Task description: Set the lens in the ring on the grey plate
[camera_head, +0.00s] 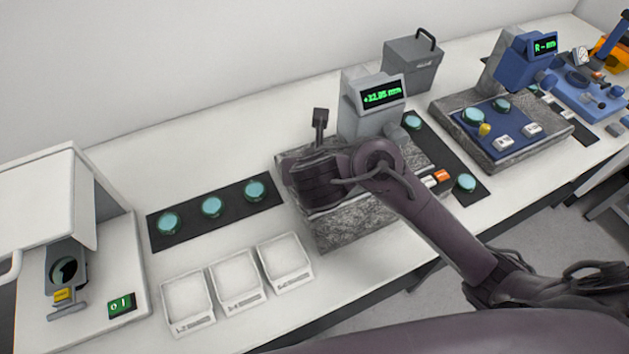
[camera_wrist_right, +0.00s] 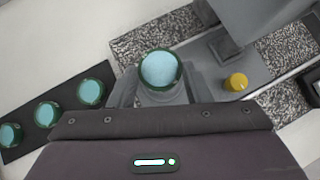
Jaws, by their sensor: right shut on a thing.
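In the right wrist view my right gripper (camera_wrist_right: 160,88) is shut on a lens (camera_wrist_right: 160,69), a pale blue disc in a dark green rim, held between its two grey fingers. It is over the granite gauge, at the grey plate (camera_wrist_right: 258,72) with a yellow knob (camera_wrist_right: 235,82). The ring is not visible; I cannot tell whether the lens touches the plate. In the head view my right arm hides the lens, the fingertips and most of the plate on the granite block (camera_head: 355,220). My left gripper is not in view.
The gauge's display column (camera_head: 372,105) stands close behind my right arm. A black mat (camera_head: 190,218) with three lenses lies left, with white trays (camera_head: 238,282) in front. A white machine (camera_head: 60,230) is far left. A blue gauge on granite (camera_head: 520,120) stands right.

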